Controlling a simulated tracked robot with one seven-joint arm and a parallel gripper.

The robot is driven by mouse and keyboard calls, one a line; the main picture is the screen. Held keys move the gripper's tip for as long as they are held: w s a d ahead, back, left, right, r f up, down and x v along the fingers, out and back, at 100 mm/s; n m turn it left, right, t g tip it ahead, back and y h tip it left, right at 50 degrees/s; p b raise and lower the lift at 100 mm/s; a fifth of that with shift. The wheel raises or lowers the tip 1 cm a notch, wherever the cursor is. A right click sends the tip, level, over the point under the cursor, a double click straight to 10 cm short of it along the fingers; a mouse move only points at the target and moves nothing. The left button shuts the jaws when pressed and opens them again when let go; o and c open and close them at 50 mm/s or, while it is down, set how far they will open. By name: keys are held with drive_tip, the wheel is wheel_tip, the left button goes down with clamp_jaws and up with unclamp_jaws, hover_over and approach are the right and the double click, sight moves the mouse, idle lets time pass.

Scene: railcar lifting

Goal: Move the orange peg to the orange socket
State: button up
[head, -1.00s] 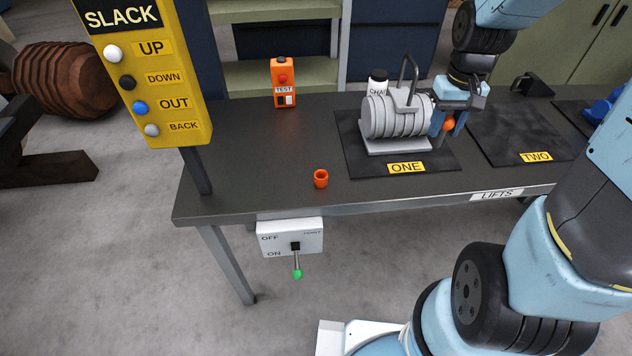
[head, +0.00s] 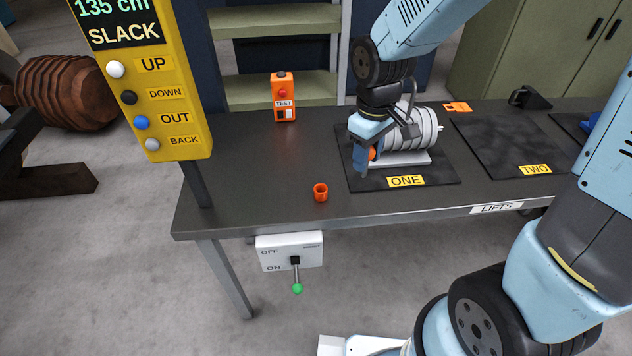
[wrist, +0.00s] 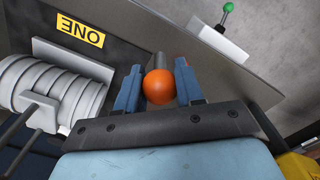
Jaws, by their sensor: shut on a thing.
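The orange peg (head: 372,154) shows a round orange top between the jaws of my gripper (head: 366,158). In the wrist view, the orange ball (wrist: 159,86) sits between the two blue fingers of my gripper (wrist: 159,90), with a grey shape just beyond it. My gripper is shut on the peg, over the left part of mat ONE, left of the grey weights. The peg's lower end is hidden in the head view.
A grey weight stack (head: 424,130) with a handle stands on mat ONE (head: 440,172). An orange test box (head: 283,98) stands at the back. An orange flat piece (head: 457,107) lies behind the weights. A yellow button panel (head: 150,90) rises at left. The table around the socket is clear.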

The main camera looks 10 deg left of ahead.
drive_tip(key=a, duration=0.1)
drive_tip(key=a+f, duration=0.1)
drive_tip(key=a, duration=0.1)
drive_tip(key=w+a+f, duration=0.1)
drive_tip(key=a, duration=0.1)
drive_tip(key=shift+w+f, duration=0.1)
drive_tip(key=shift+f, duration=0.05)
drive_tip(key=a+f, duration=0.2)
drive_tip(key=w+a+f, duration=0.1)
drive_tip(key=a+f, duration=0.1)
drive_tip(key=f, duration=0.1)
drive_tip(key=shift+a+f, duration=0.3)
drive_tip(key=shift+f, duration=0.05)
drive_tip(key=shift+w+a+f, duration=0.1)
drive_tip(key=shift+a+f, duration=0.05)
drive_tip(key=shift+f, duration=1.45)
drive_tip(key=o, duration=1.1)
drive_tip(key=shift+f, duration=0.1)
